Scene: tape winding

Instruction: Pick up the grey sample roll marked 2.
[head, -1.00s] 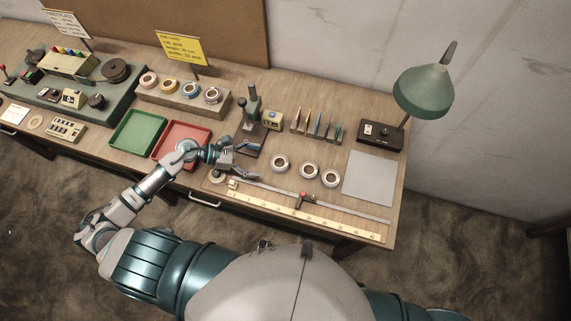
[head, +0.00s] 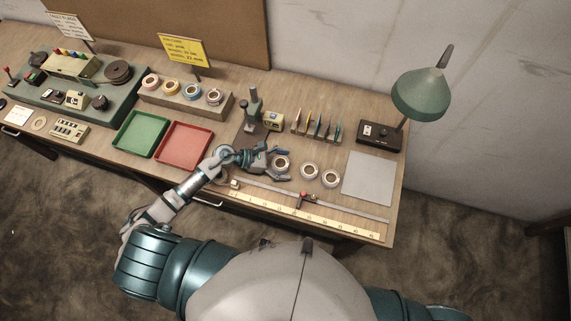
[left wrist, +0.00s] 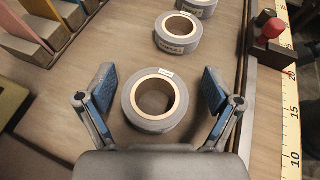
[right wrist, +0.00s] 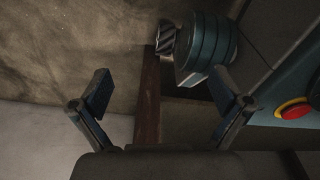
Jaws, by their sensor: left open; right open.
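Three grey sample rolls lie flat in a row. In the left wrist view the nearest roll (left wrist: 158,126) is between my open left fingers (left wrist: 157,85), with gaps on both sides. The middle roll (left wrist: 179,45) and the far roll (left wrist: 205,11) are beyond it. In the head view my left gripper (head: 282,164) is around the leftmost roll (head: 280,171); the middle roll (head: 309,178) and right roll (head: 330,185) are clear. The small labels are too blurred to read the numbers surely. My right gripper (right wrist: 160,80) is open and empty, away from the bench.
A ruler strip (head: 310,218) with a red-knobbed slider (head: 303,199) runs along the front edge. Upright coloured cards (head: 316,128) and a small stand (head: 254,108) are behind the rolls. A grey sheet (head: 368,178) lies right; red (head: 183,146) and green (head: 140,134) trays lie left.

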